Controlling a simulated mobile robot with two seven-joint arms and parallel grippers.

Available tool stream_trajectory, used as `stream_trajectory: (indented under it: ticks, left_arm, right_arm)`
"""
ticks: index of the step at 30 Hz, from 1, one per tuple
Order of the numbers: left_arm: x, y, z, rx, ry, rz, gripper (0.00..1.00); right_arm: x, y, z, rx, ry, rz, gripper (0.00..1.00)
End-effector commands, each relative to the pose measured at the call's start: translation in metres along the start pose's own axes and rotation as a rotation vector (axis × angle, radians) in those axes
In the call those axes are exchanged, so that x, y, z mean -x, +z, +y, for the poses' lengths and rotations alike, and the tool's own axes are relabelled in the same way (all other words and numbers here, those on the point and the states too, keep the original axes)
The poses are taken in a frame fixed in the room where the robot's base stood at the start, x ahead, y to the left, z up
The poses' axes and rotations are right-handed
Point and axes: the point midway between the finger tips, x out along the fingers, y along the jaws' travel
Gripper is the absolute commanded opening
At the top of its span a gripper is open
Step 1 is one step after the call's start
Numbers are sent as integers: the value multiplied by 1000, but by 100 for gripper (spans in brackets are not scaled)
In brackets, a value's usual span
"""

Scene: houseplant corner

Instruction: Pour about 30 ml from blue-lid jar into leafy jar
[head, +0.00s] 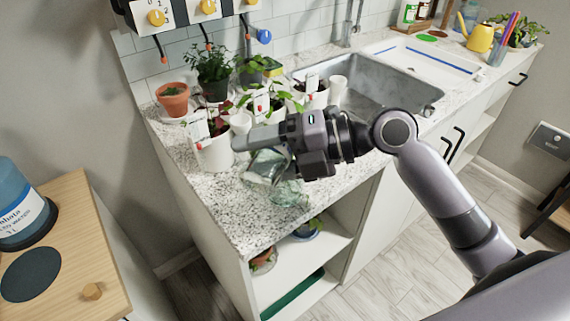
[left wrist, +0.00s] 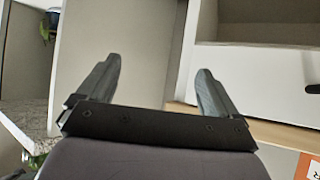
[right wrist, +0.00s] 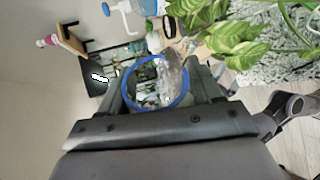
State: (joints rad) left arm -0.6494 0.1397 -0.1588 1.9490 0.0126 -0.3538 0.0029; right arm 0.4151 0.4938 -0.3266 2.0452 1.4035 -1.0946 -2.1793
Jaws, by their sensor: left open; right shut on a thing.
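My right gripper (head: 250,152) is shut on a clear glass jar (head: 262,168), held tilted above the front part of the speckled counter. In the right wrist view the blue ring (right wrist: 124,88) of this blue-lid jar shows between the fingers (right wrist: 158,84). A second clear, greenish glass shape (head: 290,194) is just below and right of the held jar, at the counter's front; it may be the leafy jar, but its leaf marking cannot be made out. Whether liquid is flowing is unclear. My left gripper (left wrist: 153,85) is open and empty; it is outside the head view.
White pots with plants (head: 214,153) stand close behind the held jar, with a white cup (head: 241,123) among them. A terracotta pot (head: 173,98) is at the back left. The sink (head: 375,90) is farther right. A wooden table (head: 60,240) stands left, across a gap.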

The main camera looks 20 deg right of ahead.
Motion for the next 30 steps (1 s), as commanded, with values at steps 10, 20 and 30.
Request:
stream_trajectory:
  ticks: [10, 20, 30]
  left_arm:
    - [-1, 2, 0, -1, 0, 0, 93]
    - [-2, 3, 0, -1, 0, 0, 93]
    - [-3, 4, 0, -1, 1, 0, 93]
  right_arm:
    - [0, -6, 2, -19, 9, 5, 27]
    - [-1, -10, 3, -41, 18, 12, 27]
    - [0, -11, 5, -67, 29, 19, 27]
